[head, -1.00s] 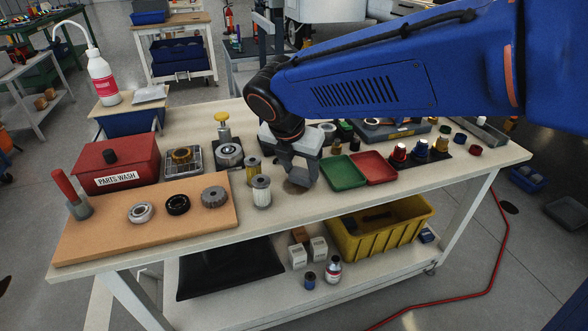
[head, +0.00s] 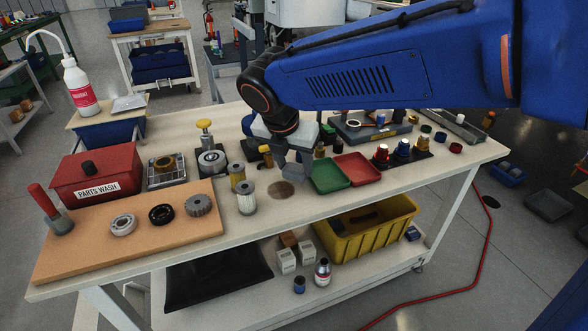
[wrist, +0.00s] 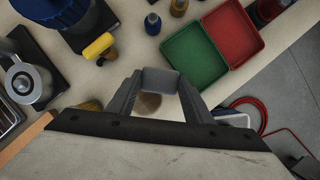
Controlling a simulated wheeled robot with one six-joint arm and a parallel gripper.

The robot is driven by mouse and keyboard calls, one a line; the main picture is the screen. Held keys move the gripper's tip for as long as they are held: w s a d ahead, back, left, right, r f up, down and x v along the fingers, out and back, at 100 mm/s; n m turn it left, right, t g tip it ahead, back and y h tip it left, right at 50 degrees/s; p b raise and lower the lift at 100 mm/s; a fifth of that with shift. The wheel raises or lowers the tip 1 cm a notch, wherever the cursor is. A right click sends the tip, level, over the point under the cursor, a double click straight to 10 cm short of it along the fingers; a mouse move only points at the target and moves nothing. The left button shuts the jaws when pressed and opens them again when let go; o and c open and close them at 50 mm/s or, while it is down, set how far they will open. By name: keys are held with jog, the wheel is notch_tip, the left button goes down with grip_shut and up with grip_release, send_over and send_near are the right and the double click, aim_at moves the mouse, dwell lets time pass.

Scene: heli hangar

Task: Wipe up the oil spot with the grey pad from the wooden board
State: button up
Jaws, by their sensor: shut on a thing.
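My gripper (head: 290,170) is shut on the grey pad (wrist: 160,80), which sits between the fingertips in the wrist view. The brown round oil spot (head: 281,190) lies on the pale table top, just in front of the gripper in the head view. It also shows in the wrist view (wrist: 149,103), partly covered by the pad's edge. Whether the pad touches the table is unclear. The wooden board (head: 75,260) lies at the table's left front. It carries a silver ring, a black ring, a gear and a red-handled tool, with no pad visible on it.
A green tray (head: 331,175) and a red tray (head: 358,169) lie close on the right. The table's front edge is clear near the spot.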

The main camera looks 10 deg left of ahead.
jog(key=shift+r, duration=1.9)
jog(key=shift+r, duration=0.1)
jog(key=shift+r, duration=1.4)
